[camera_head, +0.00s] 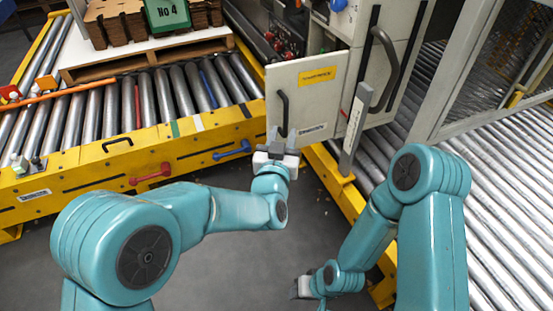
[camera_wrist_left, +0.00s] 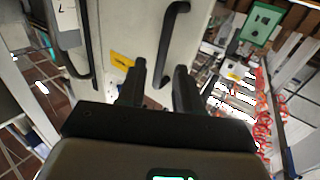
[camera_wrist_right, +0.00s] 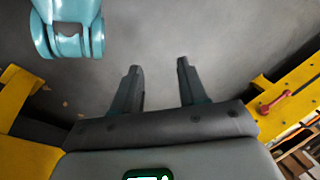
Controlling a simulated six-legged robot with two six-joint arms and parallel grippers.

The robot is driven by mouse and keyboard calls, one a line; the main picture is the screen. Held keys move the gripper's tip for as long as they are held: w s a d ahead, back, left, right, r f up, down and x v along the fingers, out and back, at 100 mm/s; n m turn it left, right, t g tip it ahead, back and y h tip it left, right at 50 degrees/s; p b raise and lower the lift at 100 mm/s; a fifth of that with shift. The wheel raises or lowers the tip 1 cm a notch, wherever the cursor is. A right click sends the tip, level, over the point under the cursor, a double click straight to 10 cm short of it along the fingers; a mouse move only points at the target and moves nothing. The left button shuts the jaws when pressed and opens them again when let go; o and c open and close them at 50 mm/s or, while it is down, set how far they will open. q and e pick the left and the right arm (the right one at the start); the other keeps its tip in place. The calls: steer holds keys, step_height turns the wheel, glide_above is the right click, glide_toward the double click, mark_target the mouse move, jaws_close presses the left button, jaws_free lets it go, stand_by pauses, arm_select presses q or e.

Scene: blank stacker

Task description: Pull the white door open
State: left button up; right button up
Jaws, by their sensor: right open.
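The white door (camera_head: 312,72) has a yellow label and a black bar handle (camera_head: 283,112). It stands at the top middle of the head view; how far it is open is unclear. My left gripper (camera_head: 273,138) is at the handle's lower end. In the left wrist view, the handle (camera_wrist_left: 172,35) runs down between the two open fingers (camera_wrist_left: 160,72), with gaps on both sides; I cannot tell whether a finger touches it. My right gripper (camera_head: 294,290) is low over the floor, open and empty, as its wrist view (camera_wrist_right: 159,68) also shows.
A yellow-framed roller conveyor (camera_head: 110,150) with a pallet (camera_head: 140,60) lies at left. Another roller conveyor (camera_head: 500,190) lies at right. A grey cabinet door with a larger handle (camera_head: 384,68) is right of the white door. Grey floor (camera_head: 240,250) is clear between the conveyors.

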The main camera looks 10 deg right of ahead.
arm_select(q)
steer(key=p+v, duration=0.1)
steer(key=v, duration=0.9)
steer(key=shift+p, duration=0.3)
arm_select(e)
steer(key=shift+s+a+r+g, duration=0.15)
steer(key=shift+s+r+g, duration=0.15)
steer(key=shift+s+r, duration=0.65)
arm_select(q)
steer(key=shift+s, duration=0.1)
arm_select(e)
steer(key=shift+w+r, duration=0.1)
steer(key=shift+w, duration=0.05)
